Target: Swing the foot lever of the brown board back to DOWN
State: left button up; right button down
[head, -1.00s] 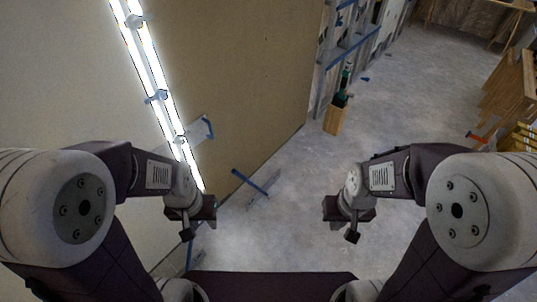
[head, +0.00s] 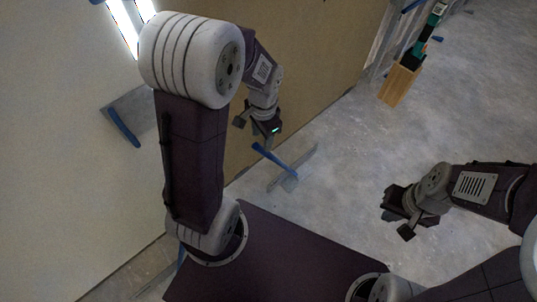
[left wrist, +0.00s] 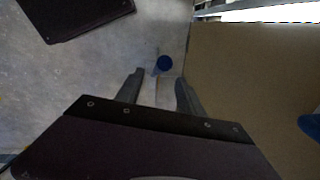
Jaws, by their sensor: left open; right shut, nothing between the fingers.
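The brown board (head: 310,60) stands upright, its lower edge at the floor. Its foot lever (head: 276,158) has a blue bar rising at a slant from a grey foot plate on the floor beside that edge. My left gripper (head: 258,130) is open and empty, just above the blue bar and apart from it in the head view. In the left wrist view the lever's blue end (left wrist: 164,62) appears almost end-on, beyond and between the open fingers (left wrist: 158,92). The board (left wrist: 265,80) fills the right there. My right gripper (head: 396,210) is shut and empty over bare floor.
A pale panel (head: 60,150) stands to the left, with a grey plate and blue handle (head: 124,127) on it. A wooden box (head: 399,84) with a green-black tool stands at the back right. The concrete floor (head: 340,200) between is clear.

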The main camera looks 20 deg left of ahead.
aim_at(262, 151)
pick_arm(q)
jog(key=shift+w+f, duration=0.25)
jog(key=shift+f, duration=0.15)
jog(key=shift+r, duration=0.1)
jog(key=shift+f, duration=0.3)
jog(key=f+b, duration=0.3)
jog(key=f, duration=0.2)
jog(key=f+b, duration=0.2)
jog(key=f, duration=0.1)
jog(key=shift+w+a+f+b, duration=0.15)
jog(key=shift+a+f+b, duration=0.05)
jog(key=shift+a+b, duration=0.15)
pick_arm(e)
notch_tip(262, 151, down, 6)
pick_arm(q)
jog(key=shift+r, duration=0.1)
pick_arm(e)
jog(key=shift+f, duration=0.1)
pick_arm(q)
grip_shut()
